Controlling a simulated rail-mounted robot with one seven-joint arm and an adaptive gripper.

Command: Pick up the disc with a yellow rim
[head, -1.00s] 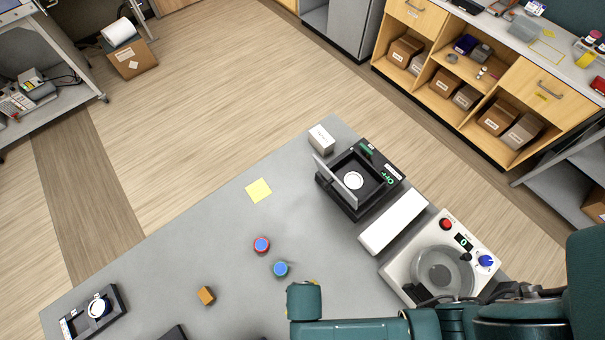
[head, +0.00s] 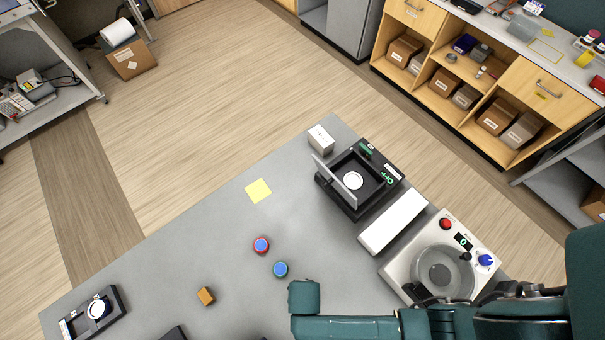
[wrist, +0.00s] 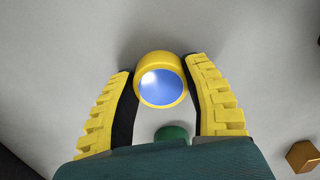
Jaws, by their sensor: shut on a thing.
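The disc with a yellow rim (wrist: 161,79) has a blue face and sits between the two yellow ribbed fingers of my gripper (wrist: 160,82) in the wrist view. The fingers are shut on its sides. In the head view my teal arm covers the disc and the fingers. Two other blue-topped discs stand on the grey table (head: 215,255): one with a red rim (head: 261,245), one with a green rim (head: 280,269). Both are left of my arm.
An orange block (head: 206,296) lies left of the discs; it also shows in the wrist view (wrist: 302,156). A black open-lidded device (head: 388,200), a white box (head: 392,222) and a white machine with knobs (head: 402,270) stand right. A yellow note (head: 258,190) lies flat.

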